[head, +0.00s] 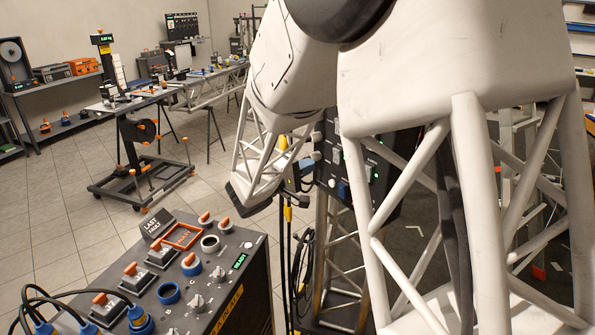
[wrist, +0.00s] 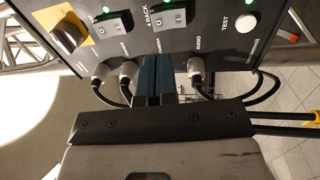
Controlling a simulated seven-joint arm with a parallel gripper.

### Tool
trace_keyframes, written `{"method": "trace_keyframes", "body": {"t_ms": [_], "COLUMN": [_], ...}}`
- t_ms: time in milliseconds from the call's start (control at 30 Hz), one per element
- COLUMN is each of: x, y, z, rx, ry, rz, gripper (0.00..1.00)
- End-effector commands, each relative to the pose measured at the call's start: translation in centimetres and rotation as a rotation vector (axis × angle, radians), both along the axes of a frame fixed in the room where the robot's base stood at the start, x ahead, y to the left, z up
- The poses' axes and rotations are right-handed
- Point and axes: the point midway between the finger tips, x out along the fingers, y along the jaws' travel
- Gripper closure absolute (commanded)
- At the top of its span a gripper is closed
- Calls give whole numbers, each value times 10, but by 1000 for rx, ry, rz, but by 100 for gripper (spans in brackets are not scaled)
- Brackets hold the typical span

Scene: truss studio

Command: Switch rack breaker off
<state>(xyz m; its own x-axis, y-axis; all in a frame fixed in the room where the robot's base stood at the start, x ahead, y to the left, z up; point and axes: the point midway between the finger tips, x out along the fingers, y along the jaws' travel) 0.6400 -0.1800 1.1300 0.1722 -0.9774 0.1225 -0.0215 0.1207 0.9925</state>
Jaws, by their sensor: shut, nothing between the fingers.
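The rack breaker (wrist: 171,16) is a grey rocker switch in a dark frame, marked "4 RACK", at the top of the wrist view. A green lamp glows above it. It sits on a dark panel (wrist: 212,42), which also shows in the head view (head: 349,188), partly hidden behind my arm. My gripper (wrist: 157,60) is shut and empty. Its dark blue fingers lie just below the rack breaker in the wrist view, between cable plugs. I cannot tell whether the fingertips touch the panel.
Another rocker switch (wrist: 112,22) with a green lamp is left of the rack breaker. A black knob (wrist: 68,36) on yellow and a white TEST button (wrist: 246,22) flank them. Plugs (wrist: 196,72) with cables hang below. A control console (head: 190,262) stands front left in the head view.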

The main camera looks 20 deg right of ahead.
Motion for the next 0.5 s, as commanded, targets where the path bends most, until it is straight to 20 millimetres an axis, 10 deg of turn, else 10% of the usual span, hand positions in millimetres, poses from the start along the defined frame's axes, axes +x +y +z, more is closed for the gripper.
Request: {"method": "trace_keyframes", "body": {"t_ms": [500], "x": [9], "y": [-56], "z": [7], "rx": [0], "ry": [0], "rz": [-2], "gripper": [100]}}
